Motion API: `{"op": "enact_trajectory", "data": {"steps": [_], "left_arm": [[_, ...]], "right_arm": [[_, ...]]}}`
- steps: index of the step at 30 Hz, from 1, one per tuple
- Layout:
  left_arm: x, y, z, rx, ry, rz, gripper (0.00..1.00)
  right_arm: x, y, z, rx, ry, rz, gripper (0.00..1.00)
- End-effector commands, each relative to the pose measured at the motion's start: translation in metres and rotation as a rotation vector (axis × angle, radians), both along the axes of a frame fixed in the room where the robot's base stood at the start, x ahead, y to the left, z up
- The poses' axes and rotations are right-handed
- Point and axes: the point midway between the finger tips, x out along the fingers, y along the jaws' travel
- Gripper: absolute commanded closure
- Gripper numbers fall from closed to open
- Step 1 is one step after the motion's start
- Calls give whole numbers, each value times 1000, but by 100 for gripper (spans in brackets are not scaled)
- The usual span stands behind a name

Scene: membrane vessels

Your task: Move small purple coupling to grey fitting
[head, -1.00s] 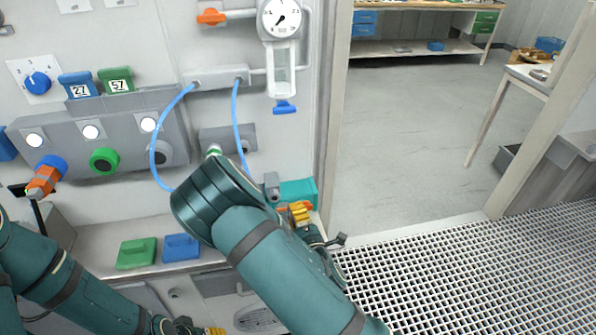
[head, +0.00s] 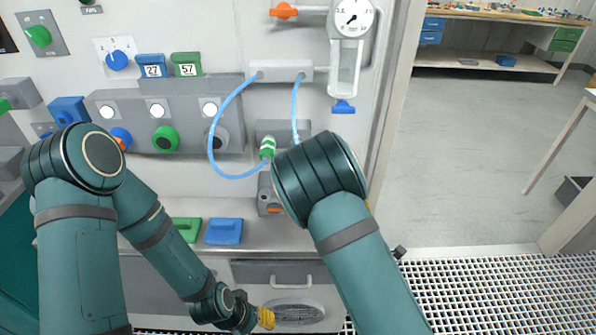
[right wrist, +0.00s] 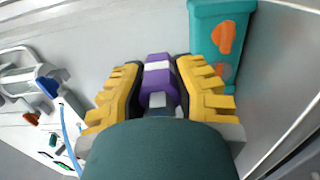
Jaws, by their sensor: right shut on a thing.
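The small purple coupling (right wrist: 158,80) with a white band is between the yellow fingers of my right gripper (right wrist: 159,84) in the right wrist view. The gripper is shut on it. In the head view the right gripper and coupling are hidden behind my right arm. A grey round fitting (head: 223,138) with a dark centre sits on the panel, right of a green ring fitting (head: 165,139). The loop of blue hose passes in front of it. My left gripper (head: 266,318) is low, in front of the cabinet; its opening cannot be made out.
A green-and-white coupling (head: 267,147) is near the hose, beside my right arm. A grey holder (head: 269,195) stands on the ledge. Green (head: 186,229) and blue (head: 224,231) blocks lie on the ledge. A teal container (right wrist: 220,45) is close right of the right gripper.

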Motion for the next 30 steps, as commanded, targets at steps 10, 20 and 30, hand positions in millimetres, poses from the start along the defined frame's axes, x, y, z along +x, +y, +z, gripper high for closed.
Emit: {"op": "enact_trajectory", "data": {"steps": [10,20,30], "left_arm": [[2,0,-15,1,-5,1,58],[3,0,-19,1,-8,1,58],[3,0,-19,1,-8,1,58]], "right_arm": [[19,102,82,20,-3,-19,100],[11,152,134,11,16,32,100],[10,153,136,8,18,34,100]]}}
